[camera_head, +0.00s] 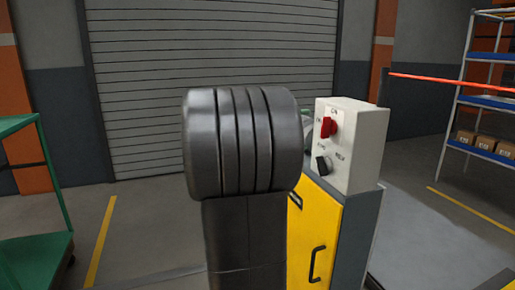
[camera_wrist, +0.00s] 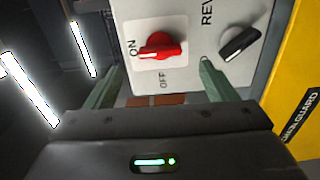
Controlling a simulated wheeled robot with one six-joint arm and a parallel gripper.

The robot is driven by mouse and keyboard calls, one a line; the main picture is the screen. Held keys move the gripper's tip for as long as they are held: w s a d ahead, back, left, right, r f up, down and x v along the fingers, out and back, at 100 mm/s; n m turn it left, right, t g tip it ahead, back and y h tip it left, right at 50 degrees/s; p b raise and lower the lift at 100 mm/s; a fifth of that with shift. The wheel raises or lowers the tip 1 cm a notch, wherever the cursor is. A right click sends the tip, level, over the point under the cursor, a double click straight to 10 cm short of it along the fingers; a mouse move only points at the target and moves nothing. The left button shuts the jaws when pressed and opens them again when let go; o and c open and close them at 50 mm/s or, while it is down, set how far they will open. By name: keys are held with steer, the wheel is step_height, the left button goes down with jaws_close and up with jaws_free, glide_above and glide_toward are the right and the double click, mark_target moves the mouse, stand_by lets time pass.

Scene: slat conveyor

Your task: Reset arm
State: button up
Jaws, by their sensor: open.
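My gripper (camera_wrist: 161,65) is open in the wrist view, its two green-grey fingers spread and nothing between them. The white control box (camera_wrist: 190,12) lies just beyond the fingertips. Its red switch (camera_wrist: 160,47) shows between and beyond the fingers, with ON and OFF printed beside it. A black knob (camera_wrist: 238,42) with REV printed near it is to the right. In the head view the same box (camera_head: 358,150) carries the red switch (camera_head: 327,127) above the black knob (camera_head: 322,165). There my dark arm hides most of my gripper; contact with the box cannot be told.
A yellow cabinet (camera_head: 315,230) with a black handle stands below the box. A green cart (camera_head: 35,250) is at the left. A shelf rack (camera_head: 490,103) with cartons and a red bar (camera_head: 450,84) are at the right. A grey shutter (camera_head: 210,50) closes the back.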

mark_target(322, 127)
steer(key=p+v, duration=0.1)
steer(key=v, duration=0.6)
steer(key=b+x, duration=0.3)
steer(key=x, duration=1.1)
steer(key=shift+f, duration=0.15)
steer(key=shift+a+r+n+p, duration=0.15)
steer(key=shift+r+n+p, duration=0.15)
steer(key=shift+p, duration=0.65)
steer(key=shift+s+n+p, duration=0.1)
steer(key=shift+n+p, duration=0.2)
steer(key=shift+p, duration=0.15)
steer(key=n+p, duration=0.3)
steer(key=p, duration=0.2)
steer(key=shift+n+p, duration=0.3)
steer(key=shift+p, duration=0.1)
steer(key=n+p, duration=0.3)
steer(key=p, duration=0.3)
steer(key=shift+n+p, duration=0.35)
steer(key=shift+n, duration=0.05)
steer(key=n+p, duration=0.7)
steer(key=p, duration=0.5)
steer(key=shift+f+n+p, duration=0.1)
steer(key=shift+n+p, duration=0.4)
steer(key=shift+p, duration=0.45)
